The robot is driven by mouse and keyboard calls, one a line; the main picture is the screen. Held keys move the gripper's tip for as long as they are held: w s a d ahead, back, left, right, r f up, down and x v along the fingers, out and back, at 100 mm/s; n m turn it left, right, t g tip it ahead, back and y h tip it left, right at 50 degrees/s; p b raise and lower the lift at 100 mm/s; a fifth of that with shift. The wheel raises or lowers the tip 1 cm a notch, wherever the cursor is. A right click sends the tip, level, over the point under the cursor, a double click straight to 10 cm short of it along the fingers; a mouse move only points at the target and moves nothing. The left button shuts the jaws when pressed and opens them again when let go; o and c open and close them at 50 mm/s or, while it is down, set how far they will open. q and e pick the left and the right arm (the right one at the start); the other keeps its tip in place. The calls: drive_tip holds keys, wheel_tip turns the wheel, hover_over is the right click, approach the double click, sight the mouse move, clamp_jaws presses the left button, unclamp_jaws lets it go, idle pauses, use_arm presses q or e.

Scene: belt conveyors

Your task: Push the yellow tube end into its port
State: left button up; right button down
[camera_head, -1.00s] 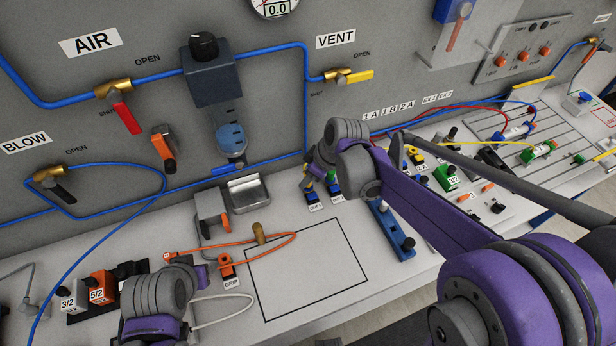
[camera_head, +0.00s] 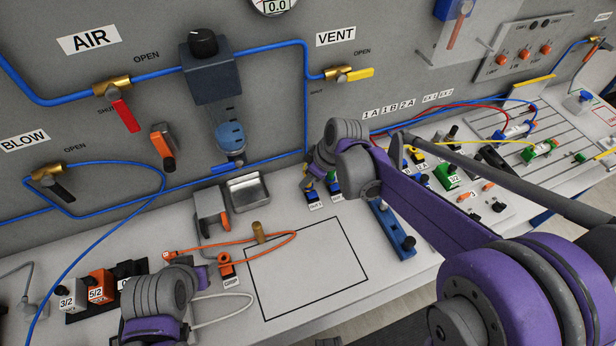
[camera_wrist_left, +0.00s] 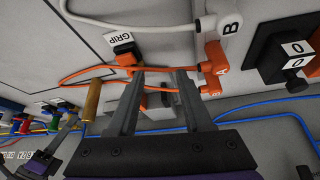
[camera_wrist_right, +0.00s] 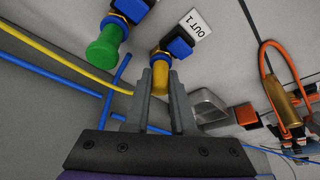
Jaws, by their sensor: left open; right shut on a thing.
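My right gripper (camera_wrist_right: 160,82) is shut on a yellow cylindrical end (camera_wrist_right: 160,75) in the right wrist view. The yellow end lines up with the blue collar of the port (camera_wrist_right: 178,46) beside the OUT 1 label; I cannot tell how deep it sits. A yellow tube (camera_wrist_right: 65,61) runs in from the left and passes behind a finger; its join to the held end is hidden. In the head view, my right gripper (camera_head: 319,178) is at the blue ports by the wall, partly hidden by its wrist. My left gripper (camera_wrist_left: 158,73) is open, near the GRIP block.
A green plug (camera_wrist_right: 105,48) stands close beside the held yellow end. A blue pipe (camera_wrist_right: 75,85) runs along the panel nearby. A metal tray (camera_head: 248,192) is left of the ports. Orange tubing (camera_wrist_left: 85,70) loops near my left fingers. The outlined bench area (camera_head: 310,275) is clear.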

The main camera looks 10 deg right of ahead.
drive_tip(key=c, duration=0.7)
unclamp_jaws()
drive_tip(key=shift+o, duration=0.3)
drive_tip(key=o, duration=0.4)
drive_tip(key=shift+c, duration=0.2)
use_arm(q)
drive_tip(key=shift+r, duration=0.1)
use_arm(e)
drive_tip(key=shift+r, duration=0.1)
drive_tip(key=shift+r+p, duration=1.8)
drive_tip(key=shift+r, duration=1.65)
use_arm(q)
drive_tip(key=w+r, duration=0.1)
drive_tip(key=r, duration=0.2)
drive_tip(key=w+r, duration=0.1)
drive_tip(key=r, duration=0.1)
drive_tip(key=shift+w, duration=0.3)
drive_tip(key=shift+s, duration=0.15)
